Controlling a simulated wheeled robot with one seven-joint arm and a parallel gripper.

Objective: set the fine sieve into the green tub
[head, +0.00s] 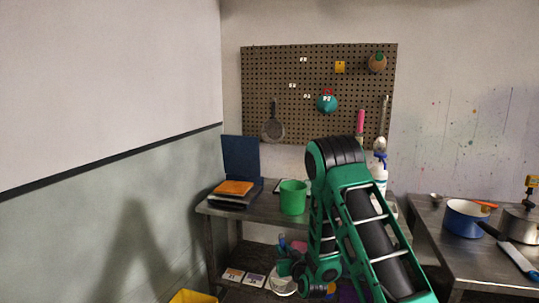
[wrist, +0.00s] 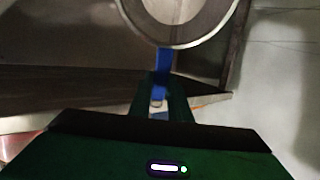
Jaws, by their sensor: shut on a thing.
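The fine sieve (wrist: 183,15), a round grey bowl with a pale metal rim and a blue handle, is at the top of the wrist view, partly cut off by the frame. My gripper (wrist: 161,98) is shut on its blue handle. In the head view my gripper (head: 285,266) is low, below the tabletop by the lower shelf. A round pale-rimmed thing (head: 283,284) shows under it, probably the sieve, partly hidden by my gripper. The green tub (head: 292,198) stands upright on the metal table, above and apart from my gripper; its inside is hardly visible.
The metal table (head: 258,211) also holds a stack with an orange item (head: 234,188) at left and a white spray bottle (head: 379,172) at right. Labelled cards (head: 233,275) lie on the lower shelf. A blue pot (head: 466,219) stands on the right table.

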